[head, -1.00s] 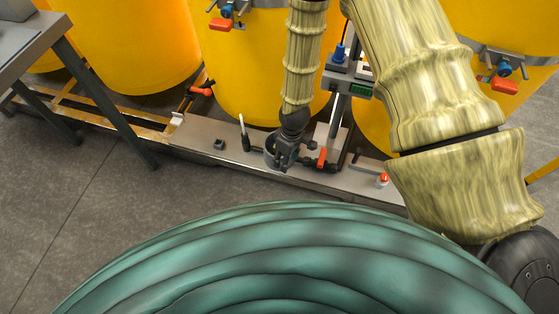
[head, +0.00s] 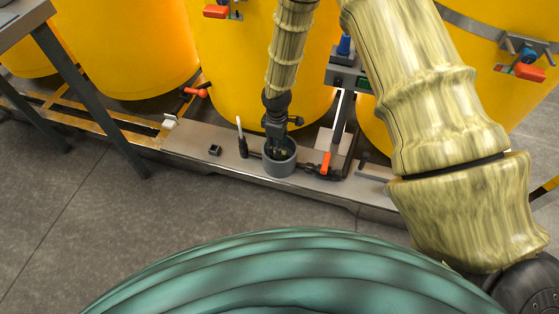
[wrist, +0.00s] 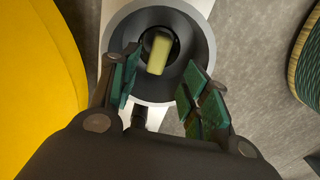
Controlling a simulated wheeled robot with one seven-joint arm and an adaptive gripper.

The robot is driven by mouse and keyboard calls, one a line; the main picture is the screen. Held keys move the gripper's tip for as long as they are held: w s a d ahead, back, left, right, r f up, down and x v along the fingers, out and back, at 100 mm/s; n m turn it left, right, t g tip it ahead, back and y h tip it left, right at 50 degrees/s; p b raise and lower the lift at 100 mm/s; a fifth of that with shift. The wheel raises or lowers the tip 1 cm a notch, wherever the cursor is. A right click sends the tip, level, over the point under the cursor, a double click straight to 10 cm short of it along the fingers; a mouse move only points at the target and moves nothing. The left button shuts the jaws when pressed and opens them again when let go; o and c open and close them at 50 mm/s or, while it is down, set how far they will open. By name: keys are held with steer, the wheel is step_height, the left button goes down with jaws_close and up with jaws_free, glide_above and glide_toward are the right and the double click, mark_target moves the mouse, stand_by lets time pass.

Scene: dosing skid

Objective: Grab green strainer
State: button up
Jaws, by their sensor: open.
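The green strainer (wrist: 158,52) shows in the wrist view as a small pale yellow-green piece standing in the dark opening of a round grey cup (wrist: 205,40). The cup also shows in the head view (head: 279,167), on the metal skid. My gripper (wrist: 164,68) is open, with its green-padded fingers on either side of the strainer and a gap showing on both sides. In the head view my gripper (head: 277,138) points down into the cup. The strainer's lower part is hidden inside the cup, and I cannot tell how deep the fingertips are.
An orange-red valve handle (head: 325,162) sits just right of the cup. A white-tipped upright lever (head: 241,138) stands just left of it. Large yellow tanks (head: 235,75) stand close behind. Grey floor (head: 110,225) lies clear in front of the skid (head: 205,160).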

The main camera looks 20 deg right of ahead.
steer(key=shift+d+f+b, duration=0.15)
steer(key=shift+f+b, duration=0.4)
steer(key=shift+f, duration=0.45)
steer(key=shift+d+f+b, duration=0.2)
steer(key=shift+f+b, duration=0.3)
steer(key=shift+f, duration=0.55)
steer(key=shift+d+f+b, duration=0.15)
steer(key=shift+f+b, duration=0.4)
steer(key=shift+f, duration=0.45)
jaws_close()
